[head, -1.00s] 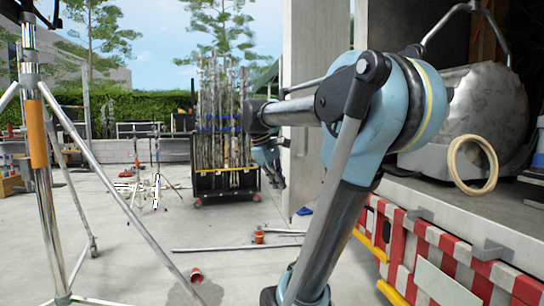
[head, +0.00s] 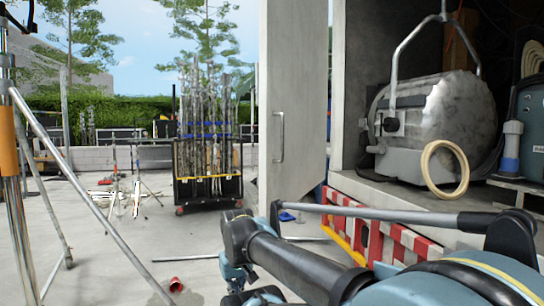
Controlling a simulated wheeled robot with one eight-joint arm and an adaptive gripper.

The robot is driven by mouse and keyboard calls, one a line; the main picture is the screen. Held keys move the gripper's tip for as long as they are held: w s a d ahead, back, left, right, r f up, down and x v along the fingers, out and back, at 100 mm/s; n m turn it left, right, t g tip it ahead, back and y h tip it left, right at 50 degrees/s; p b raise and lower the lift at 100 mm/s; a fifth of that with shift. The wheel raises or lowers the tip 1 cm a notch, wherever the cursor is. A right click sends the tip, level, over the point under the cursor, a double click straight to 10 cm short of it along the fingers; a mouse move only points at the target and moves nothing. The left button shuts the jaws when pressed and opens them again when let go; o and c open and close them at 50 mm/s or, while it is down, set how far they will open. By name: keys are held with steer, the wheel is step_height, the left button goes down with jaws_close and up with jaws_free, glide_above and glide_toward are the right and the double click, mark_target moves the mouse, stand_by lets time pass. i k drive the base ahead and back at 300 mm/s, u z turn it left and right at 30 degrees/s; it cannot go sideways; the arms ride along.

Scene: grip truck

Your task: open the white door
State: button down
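The white door (head: 303,110) is a tall pale panel at the left edge of the truck's open cargo bay. It stands upright, its face turned towards me, with a metal bar handle (head: 278,137) near its left edge. My arm reaches in from the bottom right and lies low in front of the door. Its end, my gripper (head: 240,278), is at the bottom centre, below and left of the handle and apart from it in the picture. The fingers are small and partly hidden by the arm links, so their opening cannot be made out.
The truck bay holds a large metal drum-like lamp (head: 440,115) and a beige ring (head: 445,168). A red-white barrier (head: 375,235) runs below its floor. A light stand (head: 50,165) is at left, a cart of poles (head: 208,170) behind. Open concrete lies between them.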

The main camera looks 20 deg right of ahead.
mark_target(291, 67)
steer(key=u, duration=1.15)
steer(key=k, duration=1.1)
steer(key=z, duration=1.45)
steer(key=i, duration=1)
